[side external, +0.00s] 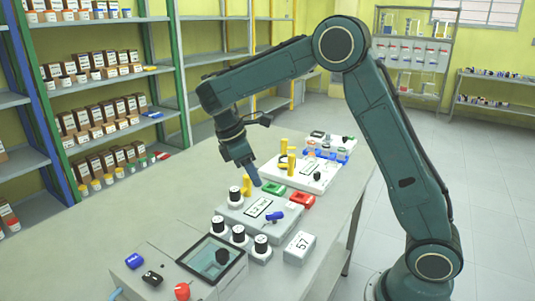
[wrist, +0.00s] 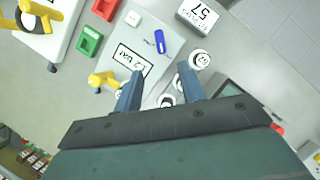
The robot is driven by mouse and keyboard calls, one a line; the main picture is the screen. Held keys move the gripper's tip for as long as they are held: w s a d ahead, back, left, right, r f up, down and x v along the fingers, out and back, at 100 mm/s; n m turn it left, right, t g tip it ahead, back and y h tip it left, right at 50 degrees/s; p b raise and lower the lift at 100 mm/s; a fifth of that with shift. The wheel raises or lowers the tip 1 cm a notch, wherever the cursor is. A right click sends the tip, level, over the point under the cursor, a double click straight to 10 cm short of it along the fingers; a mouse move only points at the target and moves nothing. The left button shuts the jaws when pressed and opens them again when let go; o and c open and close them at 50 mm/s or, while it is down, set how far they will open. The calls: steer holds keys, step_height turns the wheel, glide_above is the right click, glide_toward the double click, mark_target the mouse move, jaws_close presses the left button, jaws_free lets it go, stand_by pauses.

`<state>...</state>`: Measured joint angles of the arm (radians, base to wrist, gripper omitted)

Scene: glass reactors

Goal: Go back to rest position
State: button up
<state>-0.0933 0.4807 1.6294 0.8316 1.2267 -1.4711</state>
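My gripper (side external: 254,180) hangs from the arm above the workbench, pointing down over the grey unit with the "1.2 bar" display (side external: 262,208). In the wrist view my gripper (wrist: 159,72) shows two blue fingers set apart, with nothing held between them. Below and beyond the fingers are the display unit (wrist: 130,58), a blue valve handle (wrist: 159,41) and white-and-black round vials or knobs (wrist: 199,59). The fingers look clear of these things, though the exact height is hard to tell.
A block marked "57" (side external: 299,247), a yellow handle (side external: 247,185), green tray (side external: 273,189) and red tray (side external: 302,201) surround the unit. A framed dark panel (side external: 212,258) is at the front.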

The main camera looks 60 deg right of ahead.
stand_by(0.4)
steer(key=s+r+m+t+y, duration=0.1)
steer(key=s+r+m+t, duration=0.3)
steer(key=s+r, duration=0.6)
steer(key=s+a+f+m+t+y, duration=0.1)
steer(key=s+a+m+t, duration=0.1)
steer(key=s, duration=0.4)
steer(key=s+a+m+t+y, duration=0.1)
steer(key=s+a+m+t, duration=0.1)
steer(key=s, duration=0.5)
steer(key=shift+a+f+m+t, duration=0.35)
steer(key=shift+a+m, duration=0.25)
steer(key=shift+a, duration=0.25)
